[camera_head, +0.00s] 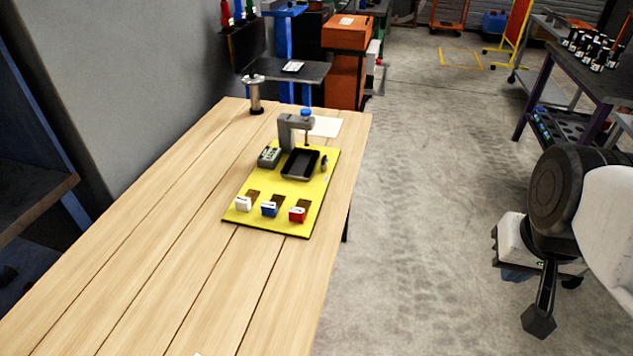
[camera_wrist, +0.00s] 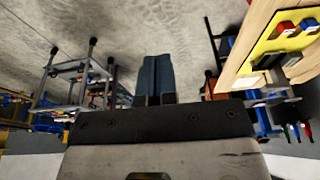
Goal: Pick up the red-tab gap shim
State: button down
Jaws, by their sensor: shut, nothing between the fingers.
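The red-tab gap shim (camera_head: 297,214) sits at the front right of a yellow board (camera_head: 262,222) on the wooden table. A blue-tab shim (camera_head: 269,210) and a white-tab shim (camera_head: 243,204) stand in a row to its left. Each has a brown piece behind it. In the wrist view the red tab (camera_wrist: 286,28) shows at the upper right, on the yellow board. My gripper (camera_wrist: 156,60) is shut and empty in the wrist view, pointing over the floor, well apart from the board. In the head view my arm is at the right edge, away from the table; the fingertips are not clear there.
On the board stand a black tray (camera_head: 300,165), a grey clamp-like fixture (camera_head: 287,133) with a blue knob and a grey device (camera_head: 269,157). A metal post (camera_head: 255,95) stands at the table's far left. A rack (camera_head: 590,75) stands right.

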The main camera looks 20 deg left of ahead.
jog(key=c, duration=1.8)
grip_release()
jog(key=o, duration=1)
jog(key=w+a+f+m+g+y, duration=0.2)
jog(key=w+a+f+m+y, duration=0.5)
jog(key=w+a, duration=0.6)
jog(key=w+a+f+m+g+y, duration=0.2)
jog(key=w+a+f+m+y, duration=0.25)
jog(key=w+a+f, duration=0.8)
jog(key=m+t+y, duration=0.1)
jog(key=m+y, duration=0.1)
jog(key=m, duration=0.4)
send_near(297, 210)
jog(key=shift+x, duration=1.2)
jog(key=shift+s, duration=0.15)
jog(key=shift+a+f, duration=0.1)
jog(key=shift+x, duration=1.2)
